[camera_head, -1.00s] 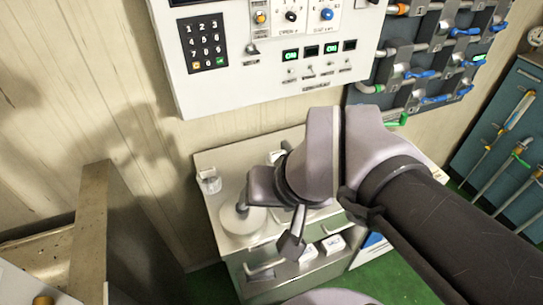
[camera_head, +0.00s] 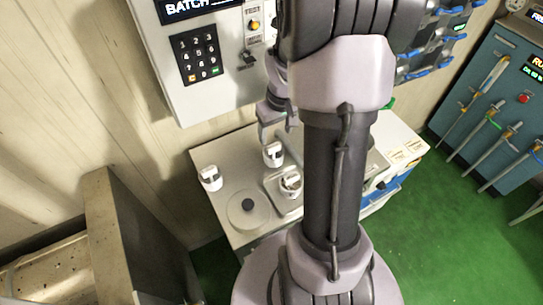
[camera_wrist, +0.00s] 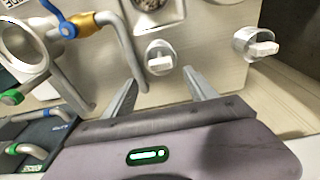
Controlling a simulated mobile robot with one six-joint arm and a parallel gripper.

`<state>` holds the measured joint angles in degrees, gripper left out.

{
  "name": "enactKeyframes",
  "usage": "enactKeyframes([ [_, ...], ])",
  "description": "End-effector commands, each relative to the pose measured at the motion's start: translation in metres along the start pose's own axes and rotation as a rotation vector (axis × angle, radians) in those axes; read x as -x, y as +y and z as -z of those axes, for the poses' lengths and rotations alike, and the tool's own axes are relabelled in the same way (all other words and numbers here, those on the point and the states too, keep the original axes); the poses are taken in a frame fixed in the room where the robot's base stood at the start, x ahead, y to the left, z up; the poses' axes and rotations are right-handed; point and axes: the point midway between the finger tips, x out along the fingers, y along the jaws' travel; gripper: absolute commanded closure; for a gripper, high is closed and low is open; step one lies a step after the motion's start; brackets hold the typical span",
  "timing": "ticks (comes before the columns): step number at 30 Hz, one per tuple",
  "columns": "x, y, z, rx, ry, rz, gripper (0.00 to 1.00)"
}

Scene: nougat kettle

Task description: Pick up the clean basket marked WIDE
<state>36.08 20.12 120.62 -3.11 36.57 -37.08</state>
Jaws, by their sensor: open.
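One is at the back middle (camera_head: 273,156), one at the left edge (camera_head: 210,179), and one in a square recess or tray (camera_head: 290,184). No WIDE mark can be read on any. My gripper (camera_head: 274,124) is above the back middle basket, jaws open and empty. In the wrist view, a basket (camera_wrist: 160,58) lies just beyond and between the open fingertips (camera_wrist: 160,82). Another (camera_wrist: 256,43) is off to the right, clear of the fingers.
A control panel (camera_head: 190,90) hangs on the wall close behind my gripper. A round disc with a dark knob (camera_head: 248,208) sits on the bench. Pipes with coloured valve handles (camera_wrist: 85,25) are left in the wrist view. A teal cabinet (camera_head: 500,90) stands right, beyond open green floor (camera_head: 440,220).

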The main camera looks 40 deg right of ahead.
Motion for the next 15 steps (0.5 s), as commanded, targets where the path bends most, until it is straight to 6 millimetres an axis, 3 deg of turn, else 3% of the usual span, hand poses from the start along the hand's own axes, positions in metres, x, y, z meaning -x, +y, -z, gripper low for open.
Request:
enactKeyframes([
  [5,-0.018,-0.001,-0.001,0.000,0.000,0.000,0.35],
  [12,-0.062,-0.002,-0.004,0.000,-0.001,0.000,0.35],
  [15,-0.065,-0.002,-0.004,0.000,0.001,-0.001,0.35],
])
